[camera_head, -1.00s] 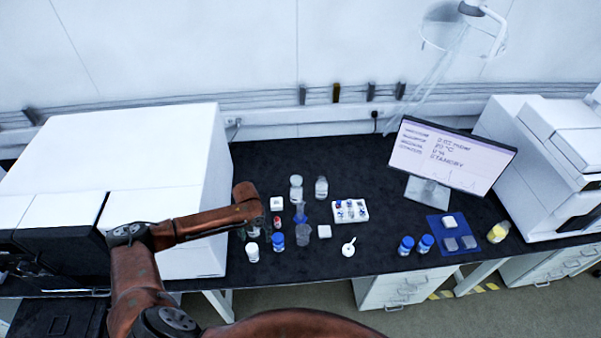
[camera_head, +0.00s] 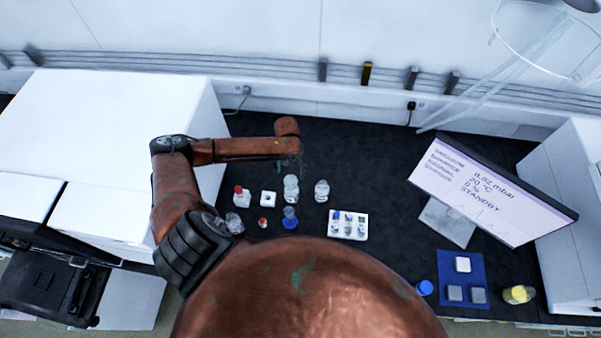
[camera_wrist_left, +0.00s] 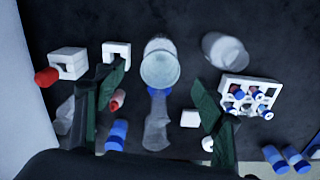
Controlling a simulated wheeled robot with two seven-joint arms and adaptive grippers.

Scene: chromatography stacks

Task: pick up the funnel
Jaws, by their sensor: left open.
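A small white piece (camera_wrist_left: 207,143) shows at the edge of the right finger in the left wrist view. It may be the white funnel, mostly hidden by that finger. In the head view now the funnel is out of sight; my large brown arm link covers the front of the bench. My left gripper (camera_head: 294,158) points down over the back part of the bench, small and dark in the head view. In the left wrist view its two green fingers (camera_wrist_left: 158,76) are spread apart, with nothing held between them. My right gripper is in neither view now.
A clear bottle (camera_wrist_left: 160,66) and a blue-based cylinder (camera_wrist_left: 157,98) show between the fingers in the wrist view. A white vial rack (camera_head: 347,224) stands to the right. A tilted monitor (camera_head: 492,188) stands farther right. The black bench behind the rack is clear.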

